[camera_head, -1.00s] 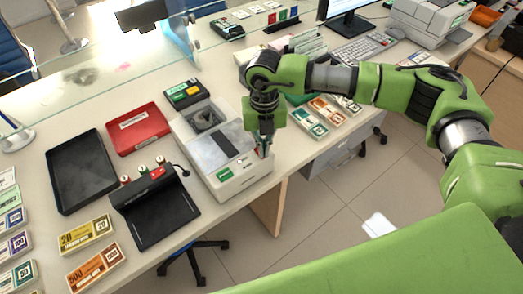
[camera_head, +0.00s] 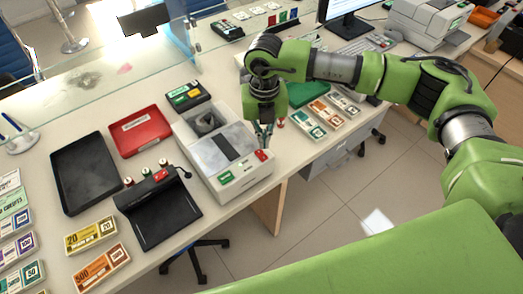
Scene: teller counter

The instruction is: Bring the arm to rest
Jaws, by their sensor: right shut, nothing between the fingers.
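My right arm comes in from the right, bent, in green and grey. Its gripper (camera_head: 265,133) points down beside the right side of the grey-and-white counter machine (camera_head: 216,148). The gripper is shut and holds nothing. Its fingertips are small and dark, near the machine's front right edge; I cannot tell whether they touch it. My left gripper is not in view.
A red box (camera_head: 140,130), a black tray (camera_head: 85,170) and a black stamp-like pad (camera_head: 158,208) lie left of the machine. Banknote bundles (camera_head: 308,122) lie right of the gripper. A glass screen (camera_head: 90,72) runs along the back. Floor shows in front.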

